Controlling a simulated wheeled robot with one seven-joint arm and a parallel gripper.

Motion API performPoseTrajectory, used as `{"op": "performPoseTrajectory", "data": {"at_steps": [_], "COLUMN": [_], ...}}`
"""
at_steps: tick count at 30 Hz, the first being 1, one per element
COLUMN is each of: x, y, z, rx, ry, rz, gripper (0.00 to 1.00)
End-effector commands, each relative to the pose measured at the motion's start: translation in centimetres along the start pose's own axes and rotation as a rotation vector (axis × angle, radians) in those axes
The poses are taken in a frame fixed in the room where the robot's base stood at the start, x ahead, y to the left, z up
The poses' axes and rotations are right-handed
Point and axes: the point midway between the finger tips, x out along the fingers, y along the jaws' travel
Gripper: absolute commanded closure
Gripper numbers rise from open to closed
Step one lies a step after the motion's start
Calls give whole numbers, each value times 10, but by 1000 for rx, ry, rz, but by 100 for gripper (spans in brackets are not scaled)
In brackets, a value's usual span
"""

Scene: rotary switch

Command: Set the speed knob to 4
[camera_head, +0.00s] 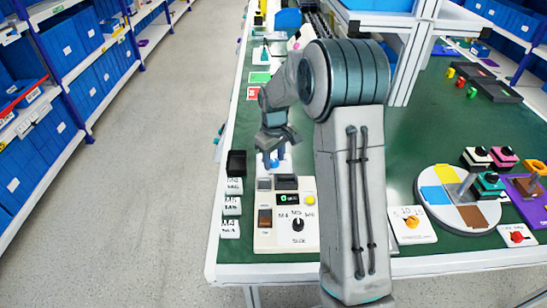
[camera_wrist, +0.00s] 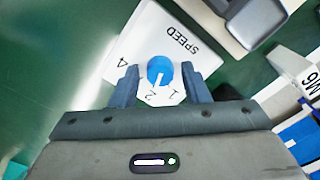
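The speed knob (camera_wrist: 160,69) is a round blue dial with a white pointer, on a white plate (camera_wrist: 150,35) marked SPEED. The digits 4, 2 and 1 show on the plate; the place between 4 and 2 is covered by a finger. The pointer points down the picture, roughly toward the 2. My gripper (camera_wrist: 160,86) is open, with one finger on each side of the knob and a small gap at each side. In the head view my gripper (camera_head: 270,157) is low over the plate at the table's left side.
A control box (camera_head: 285,238) with a black selector knob stands just in front. Labelled white blocks (camera_head: 231,206) line the table's left edge. A dial box (camera_head: 412,224) and a coloured turntable (camera_head: 465,200) are at right.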

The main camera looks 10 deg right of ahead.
Motion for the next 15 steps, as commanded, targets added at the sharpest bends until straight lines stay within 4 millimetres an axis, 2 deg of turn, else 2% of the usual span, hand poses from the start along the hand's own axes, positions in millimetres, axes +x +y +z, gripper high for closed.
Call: {"op": "performPoseTrajectory", "data": {"at_steps": [1, 3, 4, 15], "x": [0, 0, 0, -1], "y": [0, 0, 0, 0], "z": [0, 0, 0, 0], "rx": [0, 0, 0, 46], "ry": [0, 0, 0, 1], "rz": [0, 0, 0, 0], "gripper": [73, 93, 96, 96]}}
